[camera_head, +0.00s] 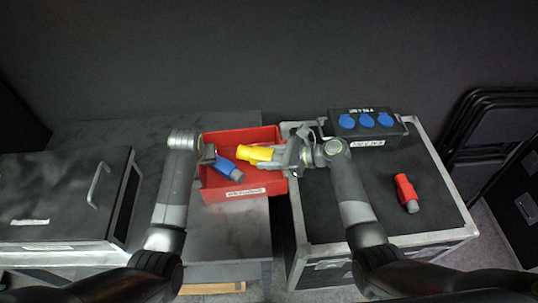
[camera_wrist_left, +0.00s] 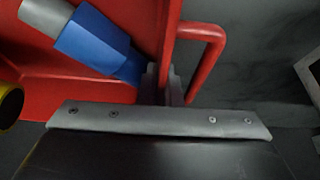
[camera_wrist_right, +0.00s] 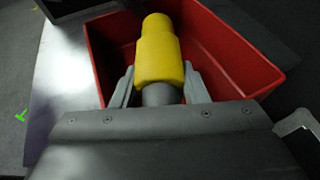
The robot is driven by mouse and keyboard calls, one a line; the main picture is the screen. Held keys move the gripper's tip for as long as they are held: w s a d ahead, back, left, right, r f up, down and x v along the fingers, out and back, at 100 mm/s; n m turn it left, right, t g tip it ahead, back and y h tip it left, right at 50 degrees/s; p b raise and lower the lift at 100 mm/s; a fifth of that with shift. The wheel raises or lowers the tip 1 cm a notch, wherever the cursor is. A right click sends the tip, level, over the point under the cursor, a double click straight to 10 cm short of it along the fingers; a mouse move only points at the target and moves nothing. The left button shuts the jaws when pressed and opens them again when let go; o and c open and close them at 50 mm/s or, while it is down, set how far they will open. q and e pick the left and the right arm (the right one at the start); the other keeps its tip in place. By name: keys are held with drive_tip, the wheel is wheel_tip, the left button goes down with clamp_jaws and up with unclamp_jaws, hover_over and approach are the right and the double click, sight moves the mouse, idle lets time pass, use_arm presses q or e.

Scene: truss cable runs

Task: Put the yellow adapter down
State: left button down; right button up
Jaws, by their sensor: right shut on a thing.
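The yellow adapter (camera_head: 258,154) is held by its grey end in my right gripper (camera_head: 284,156). It lies over the right part of the red bin (camera_head: 236,193). In the right wrist view the yellow adapter (camera_wrist_right: 159,50) points away from me between the two fingers, with the red bin (camera_wrist_right: 235,50) beneath and around it. I cannot tell if it touches the bin floor. My left gripper (camera_head: 209,158) is at the bin's left wall. In the left wrist view its fingers (camera_wrist_left: 164,84) sit close together on either side of the wall, beside the red handle.
A blue connector (camera_head: 226,168) lies in the bin's left part. A case (camera_head: 390,170) on the right carries a black box with blue sockets (camera_head: 366,121) and a red connector (camera_head: 406,192). A dark case with a handle (camera_head: 65,195) stands left. Folded chairs (camera_head: 485,125) stand far right.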

drive_tip(key=o, duration=1.1)
drive_tip(key=shift+f, duration=0.1)
drive_tip(key=shift+r, duration=0.5)
drive_tip(key=v, duration=1.2)
drive_tip(key=shift+r, duration=0.2)
use_arm(q)
drive_tip(key=c, duration=1.5)
unclamp_jaws()
drive_tip(key=shift+c, duration=0.2)
